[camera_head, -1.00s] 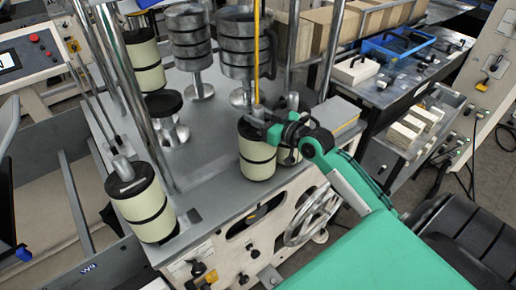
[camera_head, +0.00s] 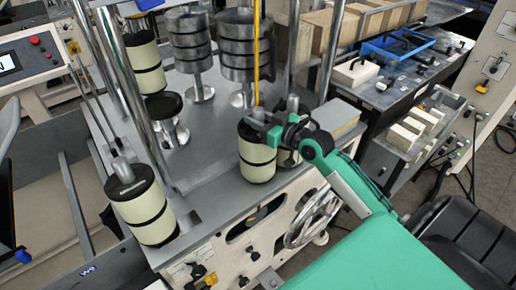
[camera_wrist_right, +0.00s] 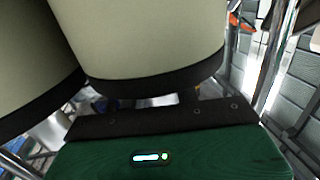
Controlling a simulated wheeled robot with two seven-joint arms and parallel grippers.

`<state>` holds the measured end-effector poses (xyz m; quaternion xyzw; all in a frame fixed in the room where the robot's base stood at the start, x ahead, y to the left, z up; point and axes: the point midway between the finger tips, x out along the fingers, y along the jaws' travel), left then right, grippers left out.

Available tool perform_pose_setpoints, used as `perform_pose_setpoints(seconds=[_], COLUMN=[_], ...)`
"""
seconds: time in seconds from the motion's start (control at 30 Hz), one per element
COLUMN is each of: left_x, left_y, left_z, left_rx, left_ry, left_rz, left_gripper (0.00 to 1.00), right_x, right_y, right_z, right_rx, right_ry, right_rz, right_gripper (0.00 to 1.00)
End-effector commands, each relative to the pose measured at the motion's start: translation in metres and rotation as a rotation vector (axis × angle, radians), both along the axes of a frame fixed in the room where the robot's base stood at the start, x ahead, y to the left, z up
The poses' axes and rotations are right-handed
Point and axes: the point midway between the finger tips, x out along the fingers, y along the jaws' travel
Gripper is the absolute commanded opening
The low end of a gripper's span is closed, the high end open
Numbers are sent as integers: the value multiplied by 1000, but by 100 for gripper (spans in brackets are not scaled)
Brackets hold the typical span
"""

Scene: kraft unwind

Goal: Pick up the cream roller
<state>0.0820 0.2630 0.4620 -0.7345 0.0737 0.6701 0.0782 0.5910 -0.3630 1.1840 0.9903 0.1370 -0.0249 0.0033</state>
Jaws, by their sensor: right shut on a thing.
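Several cream rollers with black bands stand on the grey machine deck. One cream roller (camera_head: 257,155) is near the deck's front edge, upright. My right gripper (camera_head: 262,118) reaches in from the right and is shut at the top of this roller. A second cream roller (camera_head: 287,157) stands close behind the gripper, partly hidden by it. In the right wrist view a large cream roller (camera_wrist_right: 150,40) fills the top middle, with another (camera_wrist_right: 30,60) at its left. The fingertips are hidden there. My left gripper is not in view.
Another cream roller (camera_head: 141,205) stands at the deck's front left corner, beside upright posts. Stacked steel rollers (camera_head: 237,45) stand at the back. A yellow rod (camera_head: 256,55) rises behind my gripper. A handwheel (camera_head: 312,215) is below the front edge. The deck (camera_head: 205,175) is bare between the front rollers.

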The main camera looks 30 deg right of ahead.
Motion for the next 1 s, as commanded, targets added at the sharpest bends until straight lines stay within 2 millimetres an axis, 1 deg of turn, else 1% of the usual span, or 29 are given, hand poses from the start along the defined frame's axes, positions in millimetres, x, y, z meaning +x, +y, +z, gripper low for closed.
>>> perform_pose_setpoints(seconds=[0.03, 0.27, 0.47, 1.0], left_x=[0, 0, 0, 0], left_y=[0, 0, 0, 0], left_z=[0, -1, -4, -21], left_rx=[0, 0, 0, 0], left_ry=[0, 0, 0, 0], left_rz=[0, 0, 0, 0], left_gripper=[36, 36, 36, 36], right_x=[0, 0, 0, 0], right_y=[0, 0, 0, 0], right_z=[3, 6, 23, 106], right_rx=[0, -1, -2, -2], right_ry=[-6, -8, -10, -10], right_rz=[-1, 0, 0, 0], right_gripper=[0, 0, 0, 0])
